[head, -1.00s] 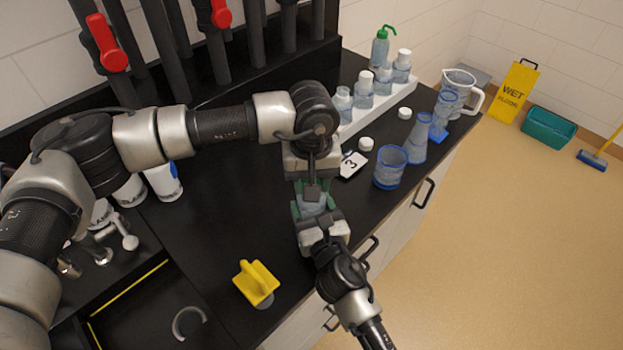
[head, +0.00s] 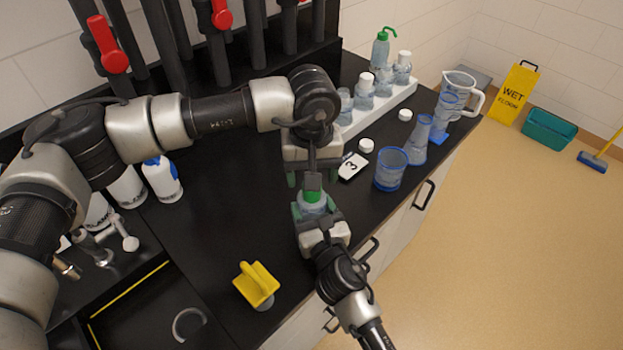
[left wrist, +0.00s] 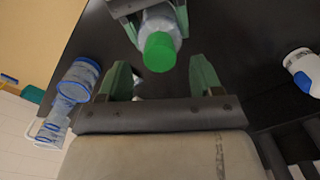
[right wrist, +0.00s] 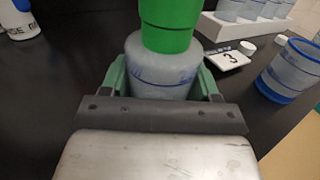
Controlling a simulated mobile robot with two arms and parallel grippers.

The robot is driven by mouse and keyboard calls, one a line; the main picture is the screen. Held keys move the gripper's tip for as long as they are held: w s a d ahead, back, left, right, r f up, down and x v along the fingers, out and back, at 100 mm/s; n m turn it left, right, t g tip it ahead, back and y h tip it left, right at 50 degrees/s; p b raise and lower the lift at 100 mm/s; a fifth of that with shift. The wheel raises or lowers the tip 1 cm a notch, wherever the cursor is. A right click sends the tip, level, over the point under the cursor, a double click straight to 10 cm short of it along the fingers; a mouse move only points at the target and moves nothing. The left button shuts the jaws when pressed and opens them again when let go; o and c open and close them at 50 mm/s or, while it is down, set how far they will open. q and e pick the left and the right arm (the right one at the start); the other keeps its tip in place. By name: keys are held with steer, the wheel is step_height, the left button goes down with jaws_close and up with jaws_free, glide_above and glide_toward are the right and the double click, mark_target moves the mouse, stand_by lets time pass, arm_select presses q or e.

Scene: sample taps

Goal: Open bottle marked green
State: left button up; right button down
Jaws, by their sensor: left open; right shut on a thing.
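A clear bottle (head: 313,209) with a green cap (head: 313,196) is upright in my right gripper (right wrist: 160,78), which is shut around its body. The green cap also shows on top of the bottle in the right wrist view (right wrist: 170,22) and the left wrist view (left wrist: 160,52). I cannot tell if the cap is loose, or if the bottle touches the counter. My left gripper (left wrist: 159,68) is open, with its two green fingers apart. It is above and beside the cap and holds nothing; its own hand partly covers this area in the head view.
A white rack (head: 375,112) with several bottles stands at the back. Two white caps, a card marked 3 (head: 352,166) and blue-rimmed glassware, including a beaker (head: 390,169), lie nearby. A yellow-handled object (head: 256,285) is in front; a sink lies left. Dark counter between is clear.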

arm_select(q)
steer(key=shift+r, duration=0.85)
steer(key=shift+c, duration=0.3)
steer(key=shift+d+r+m, duration=0.1)
steer(key=shift+r+m, duration=0.25)
steer(key=shift+m, duration=0.45)
steer(key=m, duration=0.1)
steer(key=r+m, duration=0.1)
steer(key=m, duration=0.3)
steer(key=shift+d+r, duration=0.1)
steer(key=shift+r, duration=0.25)
steer(key=m, duration=0.1)
steer(key=r+m, duration=0.1)
steer(key=m, duration=0.1)
steer(key=shift+a+f+m, duration=0.1)
steer(key=shift+a+m, duration=0.1)
steer(key=shift+m, duration=0.1)
steer(key=shift+f, duration=3.85)
